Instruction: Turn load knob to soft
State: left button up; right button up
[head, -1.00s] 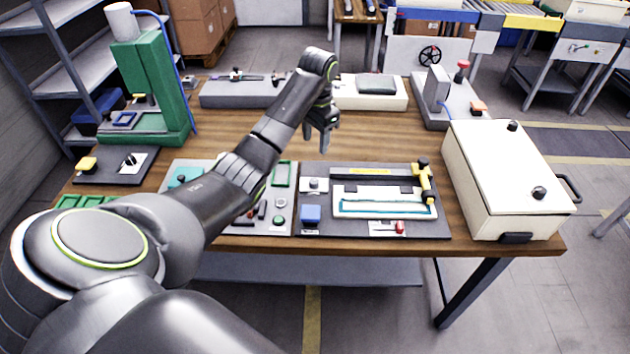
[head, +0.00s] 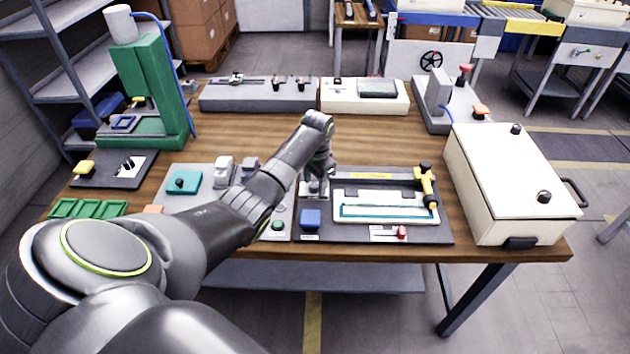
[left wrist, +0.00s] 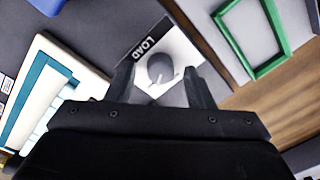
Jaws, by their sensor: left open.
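The load knob (left wrist: 160,67) is a round grey knob with a pale pointer line, on a white plate marked LOAD (left wrist: 148,50) in the left wrist view. My left gripper (left wrist: 159,84) is open, with one finger on each side of the knob. I cannot tell whether the fingers touch it. In the head view my left gripper (head: 315,188) is low over the dark panel (head: 345,238), and it hides most of the knob. No soft mark is readable. My right gripper is not in view.
A cream box (head: 510,180) stands at the table's right.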

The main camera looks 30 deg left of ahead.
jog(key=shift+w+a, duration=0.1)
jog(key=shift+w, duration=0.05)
pick_arm(q)
jog(key=shift+c, duration=0.9)
jog(key=c, duration=0.8)
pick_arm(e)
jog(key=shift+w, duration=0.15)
